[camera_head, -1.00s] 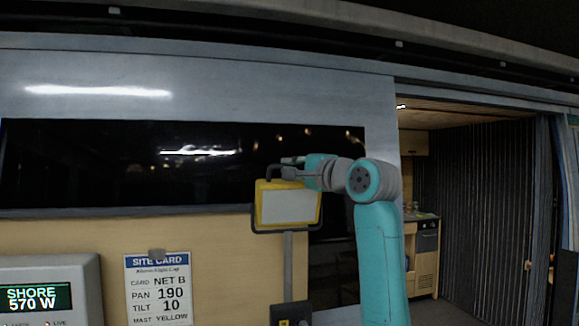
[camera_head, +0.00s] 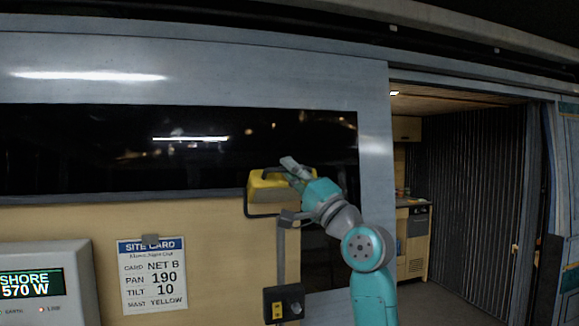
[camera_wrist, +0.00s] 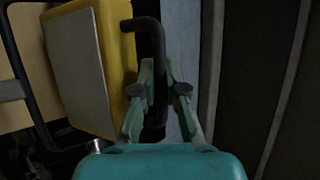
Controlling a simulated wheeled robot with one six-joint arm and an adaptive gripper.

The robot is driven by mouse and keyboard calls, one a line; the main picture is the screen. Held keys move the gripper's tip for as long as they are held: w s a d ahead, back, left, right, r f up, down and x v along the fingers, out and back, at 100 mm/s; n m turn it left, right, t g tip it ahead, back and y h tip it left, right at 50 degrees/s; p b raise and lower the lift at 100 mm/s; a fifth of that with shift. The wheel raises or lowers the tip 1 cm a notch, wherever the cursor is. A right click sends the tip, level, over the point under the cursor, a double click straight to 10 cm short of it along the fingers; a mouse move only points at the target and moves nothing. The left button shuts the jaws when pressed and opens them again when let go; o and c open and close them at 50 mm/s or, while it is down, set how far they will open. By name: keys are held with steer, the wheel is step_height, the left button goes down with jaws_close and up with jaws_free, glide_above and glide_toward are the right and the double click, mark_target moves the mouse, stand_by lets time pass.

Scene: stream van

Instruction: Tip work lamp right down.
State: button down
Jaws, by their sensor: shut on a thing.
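The yellow work lamp (camera_head: 262,190) has a dark frame and sits on a grey post in the head view. My gripper (camera_head: 292,170) is at the lamp's upper right. In the wrist view, my gripper (camera_wrist: 159,75) is shut on the lamp's dark bent handle (camera_wrist: 155,38). The handle's grip point is partly hidden by the fingers.
The post (camera_head: 281,250) runs down to a dark box (camera_head: 283,303). A site card (camera_head: 152,278) reading "TILT 10" hangs on the wall, with a SHORE display (camera_head: 30,283) to its left. A dark window (camera_head: 100,150) lies behind. An open doorway (camera_head: 460,190) is at the right.

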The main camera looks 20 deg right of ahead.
steer(key=shift+f, duration=0.25)
stand_by(0.3)
steer(key=c, duration=1.5)
jaws_free()
steer(key=v, duration=1.2)
